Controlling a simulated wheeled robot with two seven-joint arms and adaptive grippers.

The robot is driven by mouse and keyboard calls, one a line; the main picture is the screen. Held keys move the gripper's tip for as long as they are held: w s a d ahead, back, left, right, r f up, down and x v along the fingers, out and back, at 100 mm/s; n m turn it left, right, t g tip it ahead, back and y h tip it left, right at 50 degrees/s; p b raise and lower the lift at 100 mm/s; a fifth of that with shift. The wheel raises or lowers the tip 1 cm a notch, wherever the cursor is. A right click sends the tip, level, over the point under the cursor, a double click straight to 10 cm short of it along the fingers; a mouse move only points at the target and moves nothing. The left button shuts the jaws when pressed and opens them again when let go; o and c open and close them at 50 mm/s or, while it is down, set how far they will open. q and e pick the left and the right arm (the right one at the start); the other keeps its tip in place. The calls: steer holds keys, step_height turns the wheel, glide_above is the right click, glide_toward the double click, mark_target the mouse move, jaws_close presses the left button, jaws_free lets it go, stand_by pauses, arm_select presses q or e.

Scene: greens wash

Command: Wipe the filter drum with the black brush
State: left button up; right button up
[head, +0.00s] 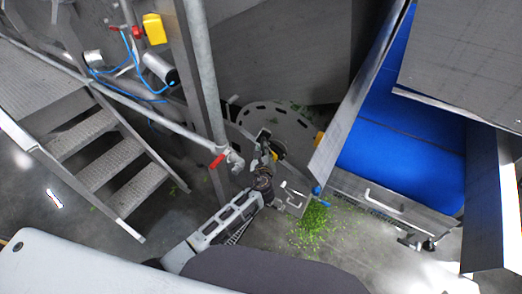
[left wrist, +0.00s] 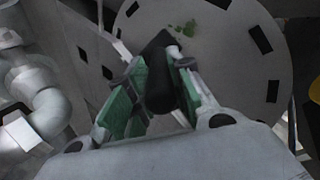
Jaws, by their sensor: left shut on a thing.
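My left gripper (head: 270,152) is in front of the drum. In the left wrist view its green-padded fingers (left wrist: 158,88) are shut on the black brush (left wrist: 160,62), which points toward the drum face. I cannot tell whether the brush touches the drum. My right gripper is not in view.
A steel post (head: 200,75) and a pipe valve with a red handle (head: 217,160) stand close left of my arm. Metal stairs (head: 110,160) are at left. A blue conveyor belt (head: 400,150) is at right. Green scraps (head: 315,228) lie on the floor below the drum.

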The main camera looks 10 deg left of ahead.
arm_select(q)
steer(key=shift+s+d, duration=0.1)
steer(key=shift+d, duration=0.15)
steer(key=shift+a, duration=0.2)
steer(key=shift+w+a, duration=0.15)
steer(key=shift+a, duration=0.4)
steer(key=shift+w+a, duration=0.15)
steer(key=shift+a, duration=0.4)
steer(key=shift+w+a, duration=0.15)
steer(key=shift+a, duration=0.45)
steer(key=shift+w+a, duration=0.15)
steer(key=shift+a, duration=0.6)
steer(key=shift+w+a+r, duration=0.1)
steer(key=shift+w+a, duration=0.15)
steer(key=shift+a, duration=0.75)
steer(key=shift+s+a, duration=0.1)
